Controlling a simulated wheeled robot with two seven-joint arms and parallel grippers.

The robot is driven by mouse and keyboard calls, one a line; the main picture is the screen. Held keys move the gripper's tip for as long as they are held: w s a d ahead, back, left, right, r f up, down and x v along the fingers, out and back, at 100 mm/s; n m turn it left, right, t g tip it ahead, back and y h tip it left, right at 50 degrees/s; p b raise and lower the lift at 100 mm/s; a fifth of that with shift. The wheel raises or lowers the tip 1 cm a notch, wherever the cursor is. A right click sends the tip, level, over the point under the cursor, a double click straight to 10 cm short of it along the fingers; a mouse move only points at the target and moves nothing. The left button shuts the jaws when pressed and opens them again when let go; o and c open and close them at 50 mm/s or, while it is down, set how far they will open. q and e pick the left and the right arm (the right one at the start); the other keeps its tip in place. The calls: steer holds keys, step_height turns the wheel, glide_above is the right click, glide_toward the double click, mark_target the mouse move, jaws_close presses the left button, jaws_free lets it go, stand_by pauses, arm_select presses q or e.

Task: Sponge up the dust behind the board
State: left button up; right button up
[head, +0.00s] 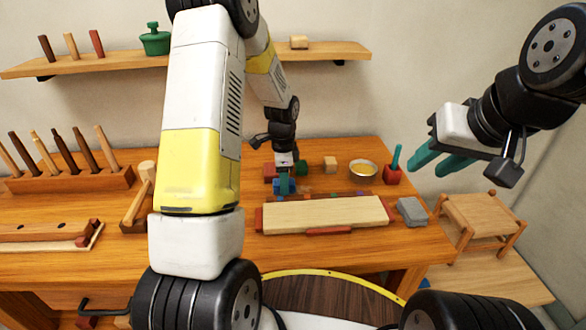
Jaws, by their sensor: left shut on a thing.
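A pale wooden board (325,214) with red-brown end pieces lies across the front middle of the workbench. Small dark and coloured bits (352,194), perhaps the dust, show along its back edge; they are too small to tell apart. My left gripper (284,183) points down behind the board's left part. It is shut on a small blue block (278,187), which may be the sponge; the fingers partly hide it. My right gripper (440,161) is open and empty, raised in the air at the right, above the stool.
A red block (269,171), a wooden cube (330,163), a bowl with yellow contents (363,170) and a red pot with a teal handle (393,172) stand behind the board. A grey block (411,211) lies right of it. A peg rack (70,180) stands left.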

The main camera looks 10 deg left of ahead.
mark_target(300, 189)
arm_select(q)
steer(key=shift+w+d+r, duration=0.1)
steer(key=shift+w+d, duration=0.15)
steer(key=shift+d, duration=0.55)
steer(key=shift+w+d, duration=0.2)
steer(key=shift+d, duration=0.6)
steer(key=shift+w+d+r, duration=0.1)
steer(key=shift+w+d, duration=0.15)
steer(key=shift+d, duration=0.55)
steer(key=shift+s+a+f, duration=0.1)
steer(key=shift+s+a, duration=0.2)
steer(key=shift+a, duration=0.65)
steer(key=shift+s+a+f, duration=0.1)
steer(key=shift+s+a, duration=0.15)
steer(key=shift+a, duration=0.7)
steer(key=shift+s+a, duration=0.2)
steer(key=shift+a, duration=0.3)
steer(key=shift+d, duration=0.1)
